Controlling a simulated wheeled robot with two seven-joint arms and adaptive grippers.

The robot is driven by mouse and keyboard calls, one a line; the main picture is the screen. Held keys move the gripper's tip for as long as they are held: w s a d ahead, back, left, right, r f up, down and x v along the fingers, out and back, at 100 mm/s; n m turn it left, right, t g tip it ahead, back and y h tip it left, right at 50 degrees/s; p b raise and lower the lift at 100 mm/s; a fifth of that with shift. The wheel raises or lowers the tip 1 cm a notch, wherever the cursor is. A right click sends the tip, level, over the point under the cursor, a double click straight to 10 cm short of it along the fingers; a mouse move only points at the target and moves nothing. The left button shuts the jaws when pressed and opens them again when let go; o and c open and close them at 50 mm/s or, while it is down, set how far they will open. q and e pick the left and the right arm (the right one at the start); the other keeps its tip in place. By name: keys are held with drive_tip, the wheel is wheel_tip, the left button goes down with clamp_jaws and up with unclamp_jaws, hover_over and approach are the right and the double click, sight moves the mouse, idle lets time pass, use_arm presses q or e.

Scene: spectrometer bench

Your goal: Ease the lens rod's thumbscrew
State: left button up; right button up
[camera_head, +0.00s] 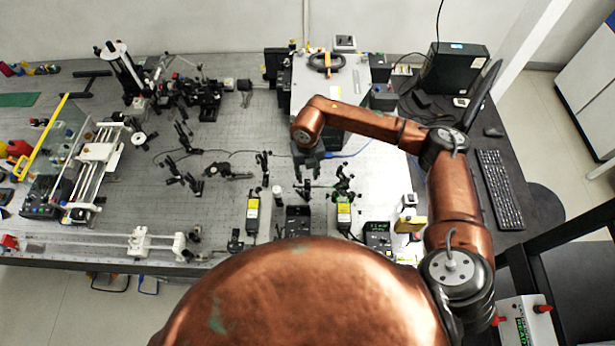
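My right arm reaches in from the right over the optical bench (345,165). Its dark gripper (308,165) points down over the middle of the bench. The fingers are small and dark against dark parts, so I cannot tell whether they are open or shut. Just below it in the picture is a black post assembly (308,190), and to its right a mount with green parts (343,183). A black post mount (263,163) stands to the left of the gripper. I cannot tell which of these is the lens rod, and its thumbscrew is too small to make out. My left gripper is not in view.
Two yellow-labelled boxes (252,213) (344,213) and a dark device (297,222) stand at the front. A large grey housing (318,85) stands behind the gripper. More optics mounts (184,178) stand to the left. A keyboard (499,189) lies on the right.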

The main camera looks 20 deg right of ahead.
sight(308, 182)
drive_tip(key=shift+f+p, duration=0.4)
drive_tip(key=shift+f, duration=1.3)
clamp_jaws()
